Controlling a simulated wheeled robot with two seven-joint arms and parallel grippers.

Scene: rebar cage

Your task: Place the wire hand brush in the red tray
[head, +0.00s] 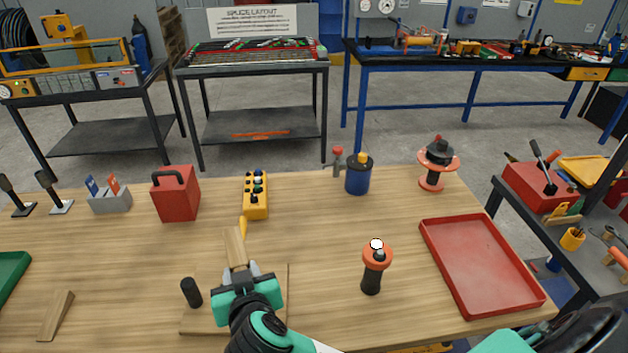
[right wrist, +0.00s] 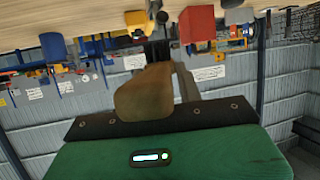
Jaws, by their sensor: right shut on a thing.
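My right gripper (head: 238,274) is shut on a light wooden piece, seemingly the handle of the wire hand brush (head: 235,247). The same brown piece (right wrist: 146,92) shows between the fingers in the right wrist view. Its bristles cannot be made out. The gripper is over a thin wooden board at the front middle of the bench. The red tray (head: 482,265) lies flat and empty at the right of the bench, well to the right of the gripper. My left gripper is not in view.
An orange-topped black tool (head: 373,268) stands upright between the gripper and the tray. A black cylinder (head: 191,292) stands left of the gripper. A yellow control box (head: 256,195), a red box (head: 176,194) and a blue can (head: 358,175) stand farther back.

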